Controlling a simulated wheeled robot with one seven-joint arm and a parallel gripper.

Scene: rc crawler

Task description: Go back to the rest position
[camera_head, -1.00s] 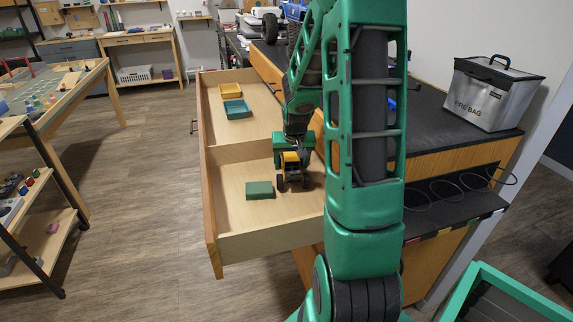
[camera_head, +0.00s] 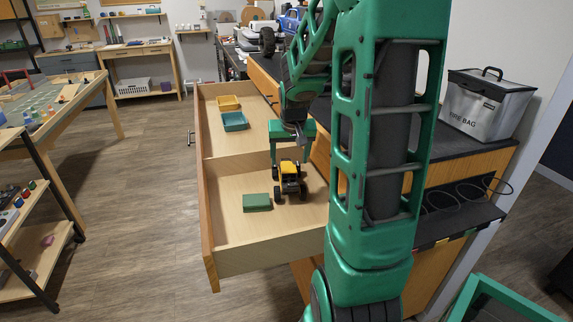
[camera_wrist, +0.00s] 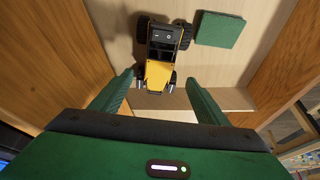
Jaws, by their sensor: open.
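My gripper (camera_head: 291,142) is above the open drawer (camera_head: 228,266), and its jaws are open. In the wrist view, its two green fingers (camera_wrist: 155,95) are apart with nothing between their tips. A yellow and black toy crawler (camera_head: 289,182) stands on its wheels on the drawer floor, in the near compartment, below my gripper. It also shows in the wrist view (camera_wrist: 158,72), beyond the fingertips and apart from them. A green block (camera_head: 257,202) lies flat beside the crawler, to its left in the head view.
A silver fire bag (camera_head: 485,104) stands on the dark counter to the right. Shelves and a worktable (camera_head: 66,103) are at the left, with bare floor between.

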